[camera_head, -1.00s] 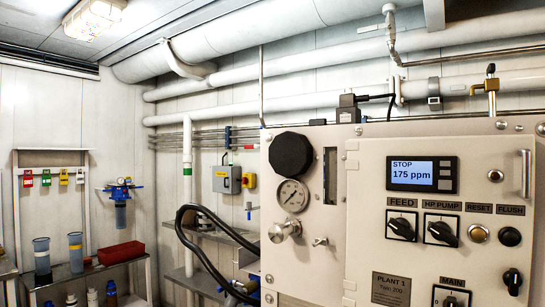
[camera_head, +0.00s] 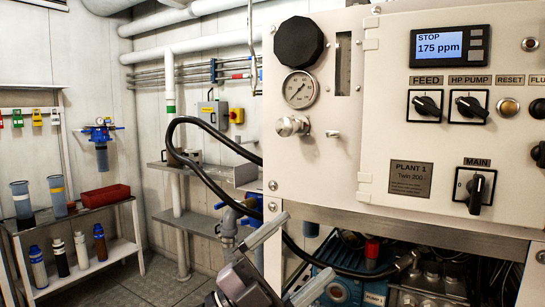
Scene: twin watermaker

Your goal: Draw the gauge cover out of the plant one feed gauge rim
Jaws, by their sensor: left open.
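A black, many-sided round cover (camera_head: 299,42) sits on the upper left of the plant one panel, seated against it; it looks like the gauge cover. The rim behind it is hidden. Just below it is an uncovered dial gauge (camera_head: 300,89) with a white face. My left gripper (camera_head: 308,245) is at the bottom of the head view, below the panel's lower edge and well below the cover. Its two fingers are spread apart, pointing up and right, with nothing between them. My right gripper is not in view.
A metal valve knob (camera_head: 292,125) and a small tap stick out below the dial. A black hose (camera_head: 200,122) loops left of the panel. Pump parts (camera_head: 365,285) fill the space under it. A shelf (camera_head: 85,206) with filter housings and bottles stands far left.

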